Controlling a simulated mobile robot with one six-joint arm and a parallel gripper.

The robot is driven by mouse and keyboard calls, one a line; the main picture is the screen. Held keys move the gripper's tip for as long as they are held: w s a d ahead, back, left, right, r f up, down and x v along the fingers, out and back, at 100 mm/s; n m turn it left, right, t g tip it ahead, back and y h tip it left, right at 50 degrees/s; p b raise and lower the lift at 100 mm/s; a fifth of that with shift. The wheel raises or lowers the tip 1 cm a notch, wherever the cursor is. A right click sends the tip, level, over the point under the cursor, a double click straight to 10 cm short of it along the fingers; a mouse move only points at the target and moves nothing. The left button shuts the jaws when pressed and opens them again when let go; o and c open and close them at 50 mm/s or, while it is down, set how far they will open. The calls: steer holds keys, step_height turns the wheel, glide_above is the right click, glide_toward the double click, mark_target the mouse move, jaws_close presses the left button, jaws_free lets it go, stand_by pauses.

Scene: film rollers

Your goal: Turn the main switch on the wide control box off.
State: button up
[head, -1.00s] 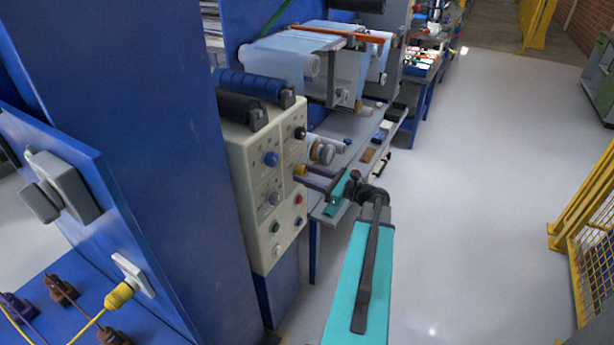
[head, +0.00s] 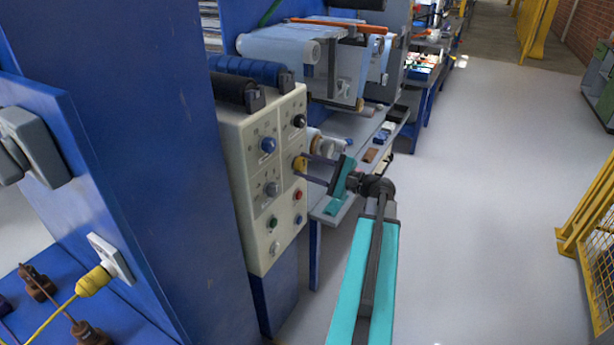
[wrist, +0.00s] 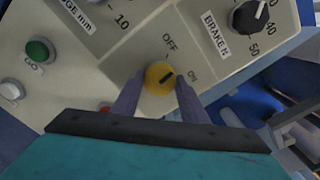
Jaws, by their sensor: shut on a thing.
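The wide control box (head: 252,190) is a cream panel with several knobs and buttons, on the left of my arm in the head view. Its main switch (wrist: 160,78) is a yellow round knob with a dark pointer mark, with OFF and ON labels beside it. The pointer mark is tilted toward the ON label. My gripper (wrist: 160,92) has its two purple-grey fingers on either side of the yellow knob, shut on it. In the head view my gripper (head: 303,170) reaches the box's face from the right, and the knob (head: 299,163) shows at its fingertips.
A black BRAKE knob (wrist: 250,17) is up and right of the switch. Film rollers (head: 290,48) stand behind the box.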

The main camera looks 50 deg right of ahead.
steer(key=n+b, duration=0.3)
steer(key=shift+f+b, duration=0.25)
steer(key=shift+b, duration=0.05)
steer(key=shift+a+r+n+b, duration=0.1)
steer(key=shift+r+n+b, duration=0.05)
steer(key=shift+n+b, duration=1.05)
steer(key=shift+r+n, duration=0.1)
steer(key=shift+n, duration=0.2)
steer(key=o, duration=1)
steer(key=shift+o, duration=0.2)
steer(key=shift+s, duration=0.1)
steer(key=v, duration=1.3)
steer(key=shift+s, duration=0.35)
